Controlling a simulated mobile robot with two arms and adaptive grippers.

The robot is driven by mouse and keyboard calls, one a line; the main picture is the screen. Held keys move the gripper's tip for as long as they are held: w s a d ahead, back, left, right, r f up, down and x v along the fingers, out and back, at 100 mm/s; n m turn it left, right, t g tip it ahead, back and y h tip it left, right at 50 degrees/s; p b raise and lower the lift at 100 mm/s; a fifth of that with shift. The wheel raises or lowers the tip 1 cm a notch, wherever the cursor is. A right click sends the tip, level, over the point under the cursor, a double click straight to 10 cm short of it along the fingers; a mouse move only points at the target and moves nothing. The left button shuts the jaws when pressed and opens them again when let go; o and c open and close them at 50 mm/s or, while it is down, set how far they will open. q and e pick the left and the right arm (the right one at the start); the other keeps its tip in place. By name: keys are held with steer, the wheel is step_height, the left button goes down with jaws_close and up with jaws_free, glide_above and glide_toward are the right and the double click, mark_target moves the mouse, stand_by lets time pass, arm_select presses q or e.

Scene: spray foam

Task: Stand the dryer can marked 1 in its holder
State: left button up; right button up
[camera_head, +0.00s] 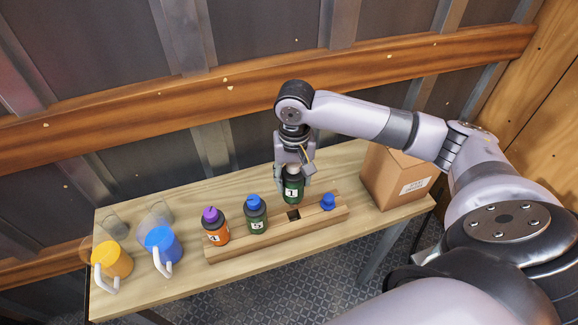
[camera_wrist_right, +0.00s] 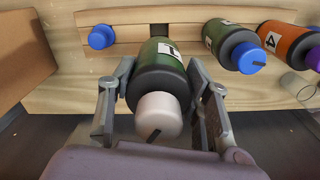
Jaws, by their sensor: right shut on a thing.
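The dryer can marked 1 (camera_head: 292,190) is dark green with a white cap. My right gripper (camera_head: 293,178) is shut around its upper part and holds it roughly upright, just behind and above a dark square hole in the wooden holder (camera_head: 275,226). In the right wrist view the can (camera_wrist_right: 160,67) sits between both fingers (camera_wrist_right: 161,82), white cap toward the camera. The holder (camera_wrist_right: 120,34) lies beyond it, its slot partly hidden by the can. The can's base is hidden, so contact with the holder cannot be told. My left gripper is out of view.
A green can (camera_head: 256,215) and an orange can (camera_head: 214,228) stand in the holder to the left. A blue-capped item (camera_head: 328,202) sits at its right end. A cardboard box (camera_head: 394,180) is at right; yellow (camera_head: 112,260) and blue (camera_head: 163,246) jugs are at left.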

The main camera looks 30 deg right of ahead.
mark_target(294, 199)
steer(key=shift+s, duration=0.2)
steer(key=shift+s+r, duration=0.2)
steer(key=shift+s, duration=0.1)
steer(key=shift+s+a+r, duration=0.1)
steer(key=shift+s+r, duration=0.05)
steer(key=shift+s, duration=0.05)
steer(key=shift+p, duration=0.3)
steer(key=shift+r+p, duration=0.1)
steer(key=shift+p, duration=0.3)
step_height(294, 199, down, 7)
steer(key=shift+w+b, duration=0.15)
steer(key=shift+b, duration=0.35)
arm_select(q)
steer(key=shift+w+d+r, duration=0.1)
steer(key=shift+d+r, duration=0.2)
arm_select(e)
steer(key=shift+f, duration=0.75)
steer(key=o, duration=1.5)
